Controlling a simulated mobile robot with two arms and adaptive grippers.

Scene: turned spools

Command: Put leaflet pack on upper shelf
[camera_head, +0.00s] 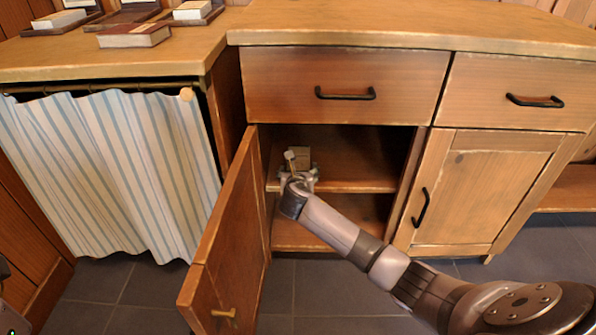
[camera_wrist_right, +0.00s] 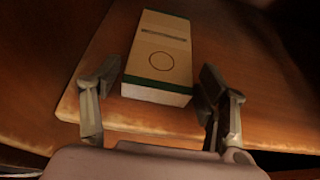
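The leaflet pack (camera_wrist_right: 160,55) is a tan box with dark green bands and a circle on its top. It lies flat on the upper shelf (camera_head: 360,184) inside the open cupboard, and shows small in the head view (camera_head: 303,154). My right gripper (camera_head: 298,172) reaches into the cupboard at that shelf. In the right wrist view, its fingers (camera_wrist_right: 160,80) are open, one either side of the pack's near end, with a gap on each side. The shelf's front edge (camera_wrist_right: 135,122) passes below the pack.
The cupboard door (camera_head: 228,225) stands open on the left of the opening. A lower compartment floor (camera_head: 295,235) lies below the shelf. A closed drawer (camera_head: 340,85) is above. A striped curtain (camera_head: 110,170) hangs at left, and books (camera_head: 134,35) lie on the counter.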

